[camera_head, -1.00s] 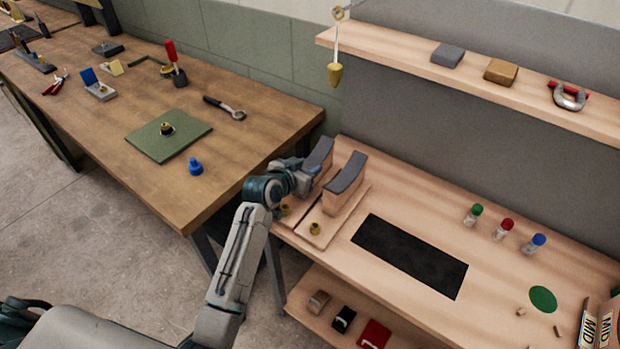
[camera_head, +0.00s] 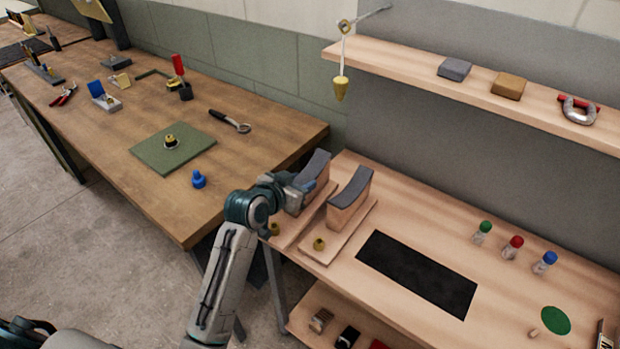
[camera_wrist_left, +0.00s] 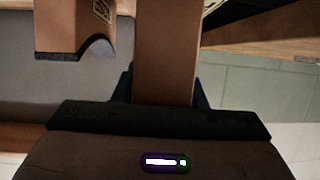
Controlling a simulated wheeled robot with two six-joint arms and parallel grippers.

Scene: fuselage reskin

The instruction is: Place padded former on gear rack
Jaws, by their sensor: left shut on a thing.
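Two padded formers, wooden blocks with dark grey curved pads on top, stand side by side at the left end of the light wooden bench. My left gripper (camera_head: 303,187) is shut on the left padded former (camera_head: 316,165). In the left wrist view this former is a brown wooden strip (camera_wrist_left: 165,45) between the dark fingers. The right padded former (camera_head: 349,195) stands free on a wooden base with a brass knob; its curved edge shows in the left wrist view (camera_wrist_left: 75,35). My arm hides part of the held former and its base. I cannot tell which thing is the gear rack.
A black mat (camera_head: 418,273) and several capped jars (camera_head: 515,247) lie right of the formers. A shelf (camera_head: 420,75) runs above, with a brass plumb bob (camera_head: 341,88) hanging at its left end. A brown workbench (camera_head: 110,150) with tools stands close on the left.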

